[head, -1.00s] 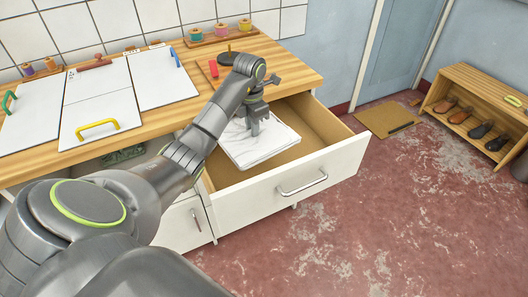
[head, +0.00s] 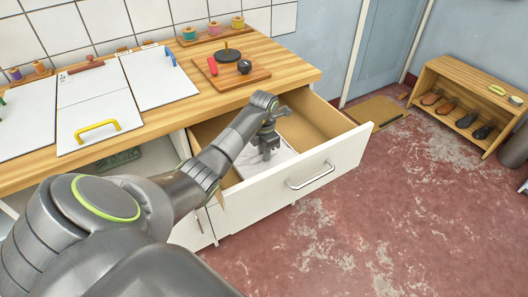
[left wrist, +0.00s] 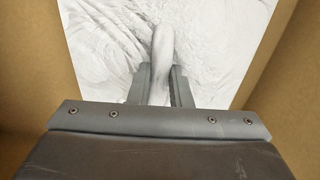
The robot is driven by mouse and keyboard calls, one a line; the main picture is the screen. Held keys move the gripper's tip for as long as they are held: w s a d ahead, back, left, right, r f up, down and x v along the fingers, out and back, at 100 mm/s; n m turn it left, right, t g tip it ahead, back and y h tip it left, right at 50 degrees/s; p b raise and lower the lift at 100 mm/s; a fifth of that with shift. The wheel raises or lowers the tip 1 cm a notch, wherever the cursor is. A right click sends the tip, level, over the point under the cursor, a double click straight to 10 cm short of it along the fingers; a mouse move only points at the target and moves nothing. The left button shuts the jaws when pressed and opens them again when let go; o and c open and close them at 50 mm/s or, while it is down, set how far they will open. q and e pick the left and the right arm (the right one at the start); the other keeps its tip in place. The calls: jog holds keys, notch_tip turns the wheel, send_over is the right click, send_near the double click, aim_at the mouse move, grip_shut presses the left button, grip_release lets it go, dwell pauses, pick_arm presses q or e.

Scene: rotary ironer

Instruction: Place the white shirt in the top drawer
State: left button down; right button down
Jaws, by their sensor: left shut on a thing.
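The white shirt (head: 279,156) is a flat folded bundle inside the open top drawer (head: 328,168). It appears to lie low in the drawer; the arm and drawer front hide part of it. My left gripper (head: 266,155) reaches down into the drawer. In the left wrist view the left gripper (left wrist: 162,85) is shut on a raised fold of the white shirt (left wrist: 215,45), with brown drawer walls on both sides. My right gripper is not in view.
The wooden counter (head: 185,110) above the drawer holds white boards, one with a yellow handle (head: 97,130), and a cutting board (head: 232,76). A shoe rack (head: 465,100) stands at the right. The red floor before the drawer is clear.

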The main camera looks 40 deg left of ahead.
pick_arm(q)
jog(key=shift+f, duration=0.15)
jog(key=c, duration=1.3)
grip_release()
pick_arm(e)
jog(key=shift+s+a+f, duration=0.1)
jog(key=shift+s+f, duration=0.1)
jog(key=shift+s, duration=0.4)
pick_arm(q)
jog(key=shift+r, duration=0.2)
notch_tip(320, 180, up, 12)
jog(key=shift+p, duration=0.8)
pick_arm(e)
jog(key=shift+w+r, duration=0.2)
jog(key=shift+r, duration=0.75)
